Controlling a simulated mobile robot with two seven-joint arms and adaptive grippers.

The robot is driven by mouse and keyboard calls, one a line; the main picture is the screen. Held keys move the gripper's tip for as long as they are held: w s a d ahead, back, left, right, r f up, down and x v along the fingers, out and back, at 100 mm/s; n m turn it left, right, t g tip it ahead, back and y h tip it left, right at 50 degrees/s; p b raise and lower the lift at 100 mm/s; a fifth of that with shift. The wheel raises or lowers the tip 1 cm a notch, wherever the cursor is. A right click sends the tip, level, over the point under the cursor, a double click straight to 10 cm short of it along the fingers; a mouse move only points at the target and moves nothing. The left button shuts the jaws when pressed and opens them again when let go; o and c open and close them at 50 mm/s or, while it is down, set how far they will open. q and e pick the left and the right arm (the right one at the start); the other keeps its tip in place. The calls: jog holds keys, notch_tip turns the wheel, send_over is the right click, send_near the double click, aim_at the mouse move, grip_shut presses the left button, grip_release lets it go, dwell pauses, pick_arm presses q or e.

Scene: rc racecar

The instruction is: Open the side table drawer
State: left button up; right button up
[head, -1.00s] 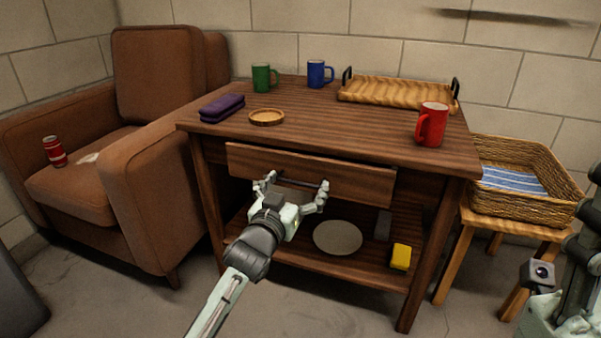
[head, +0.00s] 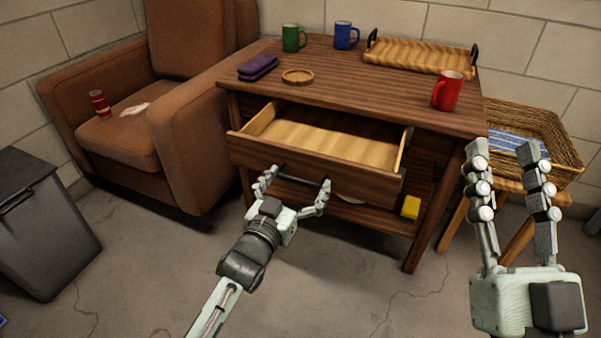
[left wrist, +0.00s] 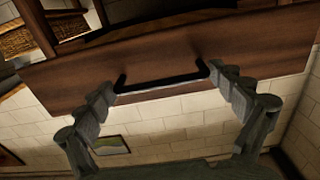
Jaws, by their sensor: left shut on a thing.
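The side table (head: 350,75) is dark brown wood, and its drawer (head: 320,158) stands well out from the body. The drawer's pale inside is visible and looks empty. A dark bar handle (left wrist: 160,85) on the drawer front shows in the left wrist view. My left gripper (head: 294,185) is at the drawer front, its fingers at the two ends of the handle and shut on it. It also shows in the left wrist view (left wrist: 168,98). My right gripper (head: 509,170) is raised at the right, open and empty, its fingers apart.
On the tabletop are green (head: 291,38), blue (head: 342,36) and red mugs (head: 445,92), a purple cloth (head: 257,68), a coaster (head: 298,76) and a wicker tray (head: 418,56). An armchair (head: 185,130) stands left, a bin (head: 45,225) farther left. A basket (head: 548,135) is right.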

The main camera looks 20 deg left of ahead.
pick_arm(q)
jog(key=o, duration=1.3)
jog(key=shift+o, duration=0.2)
jog(key=s, duration=1.2)
jog(key=shift+a, duration=0.2)
